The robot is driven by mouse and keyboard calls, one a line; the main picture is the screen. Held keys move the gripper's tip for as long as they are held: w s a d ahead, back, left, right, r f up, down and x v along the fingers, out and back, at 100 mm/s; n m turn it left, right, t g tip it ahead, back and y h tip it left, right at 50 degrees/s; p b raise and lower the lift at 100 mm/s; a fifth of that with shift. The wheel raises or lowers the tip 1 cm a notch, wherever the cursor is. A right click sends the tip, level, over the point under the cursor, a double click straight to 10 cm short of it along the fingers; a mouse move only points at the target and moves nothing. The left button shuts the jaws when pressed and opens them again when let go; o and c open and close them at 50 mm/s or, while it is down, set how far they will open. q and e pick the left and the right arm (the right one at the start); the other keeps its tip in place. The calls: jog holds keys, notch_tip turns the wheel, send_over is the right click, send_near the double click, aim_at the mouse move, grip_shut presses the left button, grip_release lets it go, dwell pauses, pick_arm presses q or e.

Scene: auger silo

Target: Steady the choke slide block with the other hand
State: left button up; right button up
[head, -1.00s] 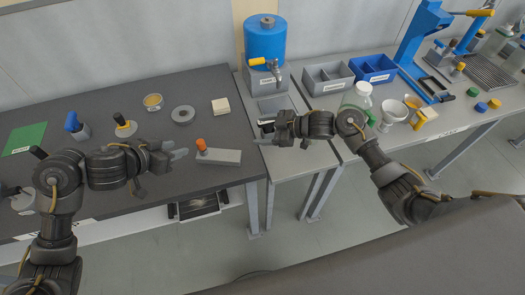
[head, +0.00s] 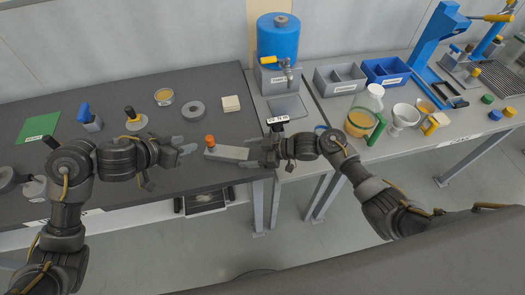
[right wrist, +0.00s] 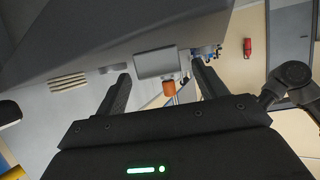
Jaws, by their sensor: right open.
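The choke slide block appears to be the grey bar (head: 228,153) with an orange knob (head: 210,140) on its left end, lying near the front edge of the dark bench. My right gripper (head: 252,157) is open at the bar's right end. In the right wrist view, a grey block end (right wrist: 155,62) and the orange knob (right wrist: 170,88) show between the spread fingers of my right gripper (right wrist: 163,85); contact cannot be told. My left gripper (head: 187,145) is just left of the knob, its fingers apart and empty.
A cream block (head: 231,104), a dark grey ring (head: 193,111) and a yellow-topped dish (head: 163,97) stand behind. A blue tank (head: 278,40) with a tap is at the back. A green-handled jug (head: 364,118) and white funnel (head: 403,116) stand right.

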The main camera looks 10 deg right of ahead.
aim_at(245, 154)
jog(key=shift+x, duration=1.7)
jog(key=c, duration=1.5)
jog(key=o, duration=0.3)
jog(key=shift+o, duration=0.2)
jog(key=shift+s+f, duration=0.1)
jog(key=o, duration=0.6)
jog(key=shift+c, duration=0.2)
jog(key=c, duration=0.7)
